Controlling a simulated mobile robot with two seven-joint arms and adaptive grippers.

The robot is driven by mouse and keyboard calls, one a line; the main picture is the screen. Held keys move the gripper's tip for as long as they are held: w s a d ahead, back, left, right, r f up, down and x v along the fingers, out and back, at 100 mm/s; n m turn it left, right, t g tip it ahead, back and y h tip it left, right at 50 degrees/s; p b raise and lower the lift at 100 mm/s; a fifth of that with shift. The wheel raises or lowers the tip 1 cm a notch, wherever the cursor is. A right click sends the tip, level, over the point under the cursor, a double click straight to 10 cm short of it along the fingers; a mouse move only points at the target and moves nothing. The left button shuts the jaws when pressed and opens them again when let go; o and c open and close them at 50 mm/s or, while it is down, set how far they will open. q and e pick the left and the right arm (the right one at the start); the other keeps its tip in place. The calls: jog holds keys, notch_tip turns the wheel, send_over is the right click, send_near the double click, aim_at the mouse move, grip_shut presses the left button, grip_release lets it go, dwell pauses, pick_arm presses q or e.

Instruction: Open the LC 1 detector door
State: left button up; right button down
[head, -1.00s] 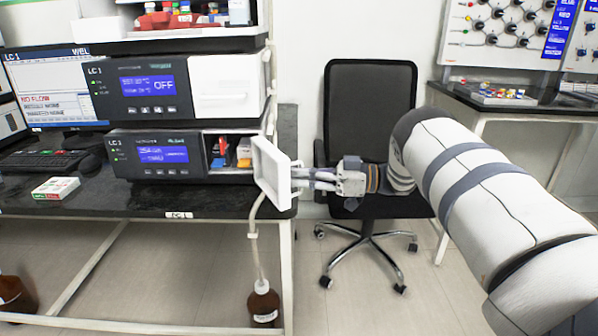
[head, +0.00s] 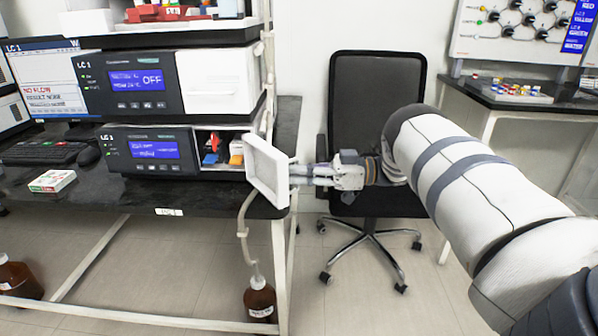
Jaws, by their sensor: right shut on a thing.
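The LC 1 detector (head: 150,150) is the lower unit of the stack on the black bench, with a blue screen. Its white door (head: 267,170) stands swung out at the right end of the unit. The opening behind it shows blue, red and yellow-orange parts (head: 222,152). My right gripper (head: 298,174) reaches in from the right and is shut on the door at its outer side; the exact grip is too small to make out. My left gripper is not in view.
The upper LC 1 unit (head: 140,84) has its white front panel (head: 212,82) closed. A black office chair (head: 375,95) stands behind my right arm. A small box (head: 52,181) lies on the bench.

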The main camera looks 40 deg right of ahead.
jog(key=shift+r, duration=0.1)
jog(key=c, duration=2)
grip_release()
jog(key=shift+w, duration=0.1)
jog(key=v, duration=1.2)
